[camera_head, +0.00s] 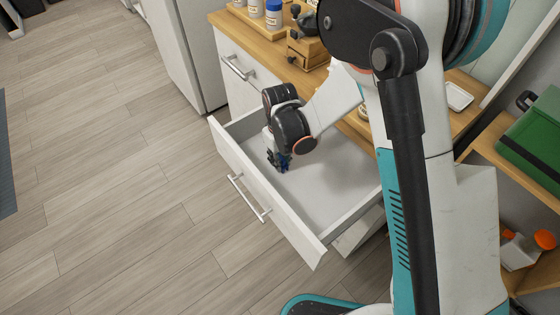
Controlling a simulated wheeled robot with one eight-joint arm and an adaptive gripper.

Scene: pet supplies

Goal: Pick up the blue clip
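My gripper (279,165) points down into the open white drawer (325,185), near its left end. A small dark blue patch (284,161) shows at the fingertips and may be the blue clip. It is too small for me to tell its shape or whether the fingers close on it. The wrist and fingers hide part of it and part of the drawer floor there.
The rest of the drawer floor looks bare. A drawer front with a handle (249,198) faces the open wooden floor. White bottles (273,14) and a wooden box (307,52) stand on the counter. A green case (535,140) sits on a shelf at right.

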